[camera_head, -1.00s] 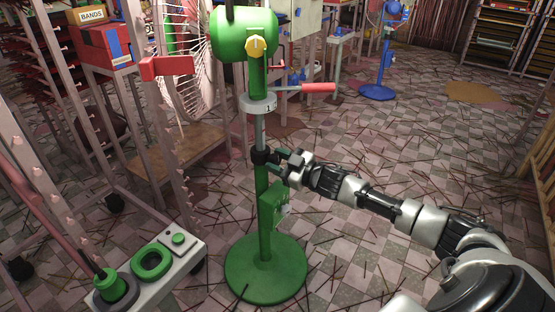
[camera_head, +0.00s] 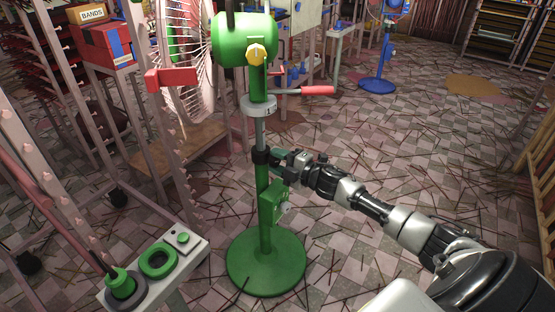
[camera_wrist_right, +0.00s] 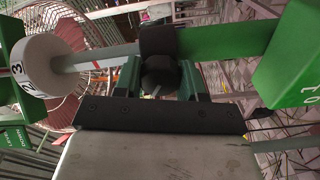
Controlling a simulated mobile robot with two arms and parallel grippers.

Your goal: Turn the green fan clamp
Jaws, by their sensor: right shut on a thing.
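The green fan (camera_head: 244,40) stands upright on a post with a round green base (camera_head: 266,262). Its clamp is a black collar with a knob (camera_head: 261,156), where the grey pole enters the green tube. In the right wrist view the clamp's black knob (camera_wrist_right: 159,76) sits between my two fingers. My right gripper (camera_head: 279,161) reaches in from the right and is shut on the knob; it also shows in the right wrist view (camera_wrist_right: 160,84). My left gripper is not in view.
A green box (camera_head: 270,208) sits on the post below the clamp. A grey numbered ring (camera_head: 258,106) and a red-handled lever (camera_head: 317,91) are above. A control panel (camera_head: 190,254) stands at lower left. A blue stand (camera_head: 378,85) is far back.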

